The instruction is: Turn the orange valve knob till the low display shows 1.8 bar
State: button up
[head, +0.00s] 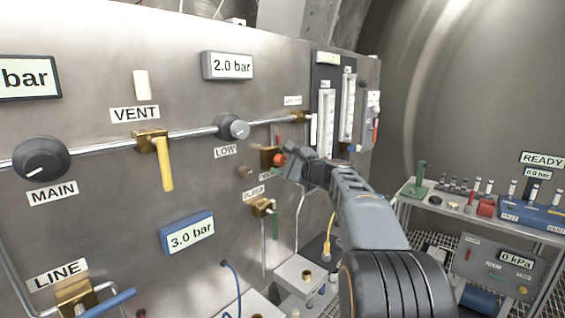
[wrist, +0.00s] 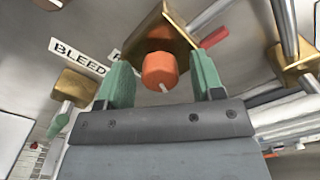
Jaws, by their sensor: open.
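The orange valve knob (head: 279,160) is on a brass valve body on the steel panel, below and right of the LOW regulator knob (head: 233,127). In the wrist view the orange knob (wrist: 159,69) has a pale pointer mark at its lower edge and shows between my green fingers. My gripper (head: 291,161) is open, close to the knob, with a visible gap on each side; how deep the fingers reach is hard to tell. The grey-framed display (head: 228,66) above the LOW knob reads 2.0 bar. A blue-framed display (head: 188,234) reads 3.0 bar.
A green-handled BLEED valve (head: 263,208) sits just below the orange knob. A yellow VENT lever (head: 163,165) and black MAIN knob (head: 41,159) are farther left. Tube gauges (head: 347,105) stand at the panel's right end. A cart (head: 480,215) with instruments is at right.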

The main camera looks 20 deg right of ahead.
jog(key=b+v, duration=0.2)
jog(key=v, duration=1.1)
jog(key=shift+s+d, duration=0.2)
jog(key=shift+s, duration=0.2)
